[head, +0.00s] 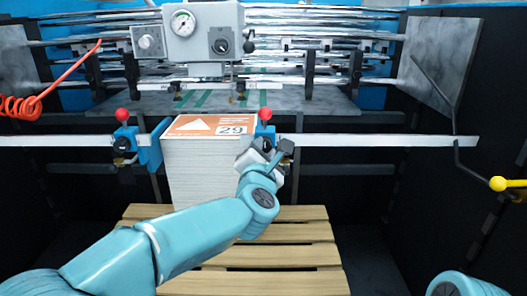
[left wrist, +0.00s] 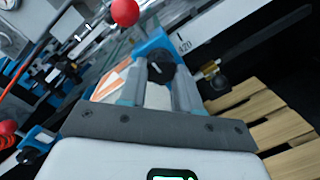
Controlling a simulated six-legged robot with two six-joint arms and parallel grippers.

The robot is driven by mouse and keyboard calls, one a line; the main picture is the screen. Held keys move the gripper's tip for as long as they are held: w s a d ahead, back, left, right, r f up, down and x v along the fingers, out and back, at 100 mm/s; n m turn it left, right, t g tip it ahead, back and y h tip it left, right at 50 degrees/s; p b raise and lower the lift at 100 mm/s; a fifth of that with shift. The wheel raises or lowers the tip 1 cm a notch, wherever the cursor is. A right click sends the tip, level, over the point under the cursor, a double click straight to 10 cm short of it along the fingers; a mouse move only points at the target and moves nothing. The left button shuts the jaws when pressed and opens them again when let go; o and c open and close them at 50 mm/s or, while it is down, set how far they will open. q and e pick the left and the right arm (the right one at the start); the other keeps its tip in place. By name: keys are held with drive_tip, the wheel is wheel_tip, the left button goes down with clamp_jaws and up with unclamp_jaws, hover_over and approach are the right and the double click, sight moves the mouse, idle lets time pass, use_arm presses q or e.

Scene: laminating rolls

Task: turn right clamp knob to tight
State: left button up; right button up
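The right clamp is blue with a red ball (head: 265,114) on top, on the rail at the right edge of the paper stack (head: 200,175). My left gripper (head: 265,152) is in front of it and hides its lower part in the head view. In the left wrist view the clamp's blue body (left wrist: 152,44) and its black knob (left wrist: 160,68) show. The knob is between the tips of the two fingers of my left gripper (left wrist: 160,80). The fingers are apart, but I cannot tell whether they press on the knob. My right gripper is out of view.
The left clamp (head: 150,150) has its own red ball (head: 122,115) and stands at the stack's left side. The stack rests on a wooden pallet (head: 300,255).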

use_arm(q)
drive_tip(key=shift+m, duration=0.3)
drive_tip(key=m+p, duration=0.2)
drive_tip(key=m, duration=0.1)
drive_tip(key=shift+r+m+p, duration=0.25)
drive_tip(key=shift+m+p, duration=0.05)
drive_tip(key=m+p, duration=0.3)
drive_tip(key=m, duration=0.1)
drive_tip(key=shift+g, duration=0.3)
drive_tip(key=m+y+p, duration=0.1)
drive_tip(key=m+p, duration=0.2)
drive_tip(key=m, duration=0.1)
drive_tip(key=shift+d, duration=0.1)
drive_tip(key=shift+m+y+p, duration=0.3)
drive_tip(key=shift+m+p, duration=1.2)
drive_tip(key=shift+m, duration=0.8)
drive_tip(key=shift+f, duration=0.1)
drive_tip(key=o, duration=1.1)
drive_tip(key=shift+c, duration=0.2)
